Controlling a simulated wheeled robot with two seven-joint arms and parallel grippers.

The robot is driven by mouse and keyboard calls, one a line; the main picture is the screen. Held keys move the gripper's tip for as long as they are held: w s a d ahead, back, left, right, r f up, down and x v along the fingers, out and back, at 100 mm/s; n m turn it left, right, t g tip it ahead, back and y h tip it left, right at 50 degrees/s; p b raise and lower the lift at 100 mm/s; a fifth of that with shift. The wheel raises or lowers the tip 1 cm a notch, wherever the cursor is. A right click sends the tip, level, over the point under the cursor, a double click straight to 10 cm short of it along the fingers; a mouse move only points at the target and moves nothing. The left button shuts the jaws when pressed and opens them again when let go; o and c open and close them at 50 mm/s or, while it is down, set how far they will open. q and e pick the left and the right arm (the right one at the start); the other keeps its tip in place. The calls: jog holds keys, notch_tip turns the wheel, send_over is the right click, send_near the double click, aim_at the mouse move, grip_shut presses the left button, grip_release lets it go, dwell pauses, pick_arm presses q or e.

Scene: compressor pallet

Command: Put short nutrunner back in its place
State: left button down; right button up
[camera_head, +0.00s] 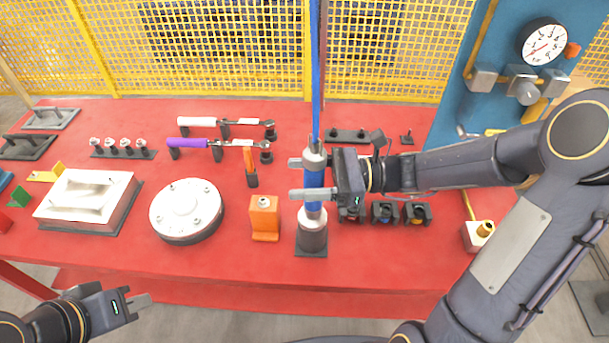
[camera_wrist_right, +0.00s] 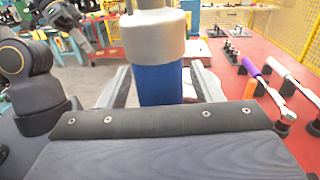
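The short nutrunner (camera_head: 314,180) has a blue body and silver-grey ends. It stands upright with its lower end at a grey holder (camera_head: 312,238) on a dark base plate, and a blue hose (camera_head: 316,75) runs up from its top. My right gripper (camera_head: 308,179) reaches in from the right with its fingers around the blue body. In the right wrist view the nutrunner (camera_wrist_right: 160,82) stands between the fingers, with a narrow gap on each side. How deep its lower end sits in the holder cannot be told. My left gripper (camera_head: 140,302) is low at the front left, away from the table things.
On the red table (camera_head: 110,240) are an orange block (camera_head: 264,215), a round white cover (camera_head: 186,208) and a white box-shaped part (camera_head: 88,195). Behind lie a purple-handled wrench (camera_head: 190,144) and a white-handled one (camera_head: 200,122). Dark sockets (camera_head: 384,212) stand right of the holder.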

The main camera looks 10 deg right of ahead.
jog(key=shift+f, duration=0.1)
jog(key=shift+d, duration=0.35)
jog(key=s+d, duration=0.1)
jog(key=d, duration=0.6)
jog(key=shift+s+b, duration=0.2)
jog(key=shift+b, duration=0.15)
